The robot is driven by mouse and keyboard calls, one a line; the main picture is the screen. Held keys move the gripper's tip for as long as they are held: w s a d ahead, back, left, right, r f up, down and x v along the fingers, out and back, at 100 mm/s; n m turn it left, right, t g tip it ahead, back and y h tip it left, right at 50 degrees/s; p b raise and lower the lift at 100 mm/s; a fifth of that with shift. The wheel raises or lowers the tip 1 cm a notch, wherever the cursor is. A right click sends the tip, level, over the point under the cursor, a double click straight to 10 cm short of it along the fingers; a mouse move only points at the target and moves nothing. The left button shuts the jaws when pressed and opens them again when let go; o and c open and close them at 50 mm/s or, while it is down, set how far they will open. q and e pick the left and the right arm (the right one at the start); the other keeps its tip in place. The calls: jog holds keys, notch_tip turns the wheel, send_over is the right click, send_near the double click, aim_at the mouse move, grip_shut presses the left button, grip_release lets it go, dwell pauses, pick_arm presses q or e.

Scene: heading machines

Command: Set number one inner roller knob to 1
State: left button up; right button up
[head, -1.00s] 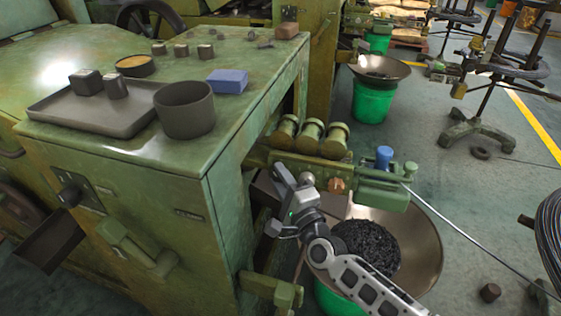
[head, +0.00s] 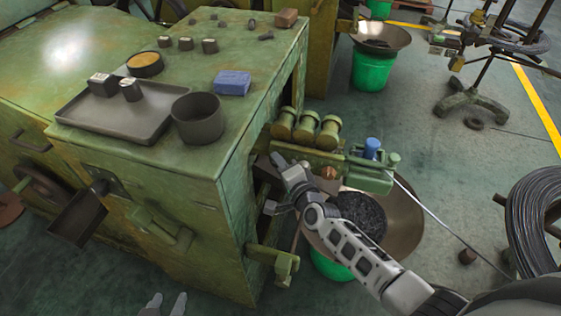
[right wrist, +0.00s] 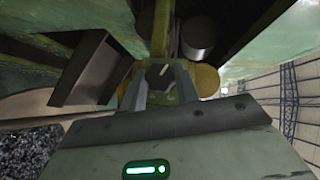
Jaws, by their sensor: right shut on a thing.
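The inner roller knob (right wrist: 158,71), dark and angular with a pale mark on its face, sits between my right fingers in the right wrist view. My right gripper (right wrist: 160,92) is shut on it. In the head view my right gripper (head: 280,183) is beside the green machine's side, just below and left of the rollers (head: 307,127); the knob is hidden there. Which number the mark points at is too small to read.
A blue-topped part (head: 372,148) and a wire are right of the rollers. A wide metal bowl (head: 404,217) of dark pieces lies under my right arm. The machine top holds a tray (head: 127,125), a cup (head: 198,120) and a blue block (head: 232,83).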

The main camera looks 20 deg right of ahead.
jog(key=o, duration=1)
jog(key=shift+s, duration=0.1)
jog(key=p+v, duration=0.1)
jog(key=v, duration=1.5)
jog(key=s+a+f+n+g, duration=0.1)
jog(key=s+n+g, duration=0.1)
jog(key=n, duration=0.3)
jog(key=s+a+f+n+g, duration=0.1)
jog(key=s+f+n, duration=0.1)
jog(key=s+n, duration=0.2)
jog(key=s+a+f+n+g, duration=0.1)
jog(key=s+f+n+g, duration=0.1)
jog(key=n, duration=0.5)
jog(key=shift+s+f+g, duration=0.2)
jog(key=shift+s+g, duration=0.1)
jog(key=shift+s, duration=0.4)
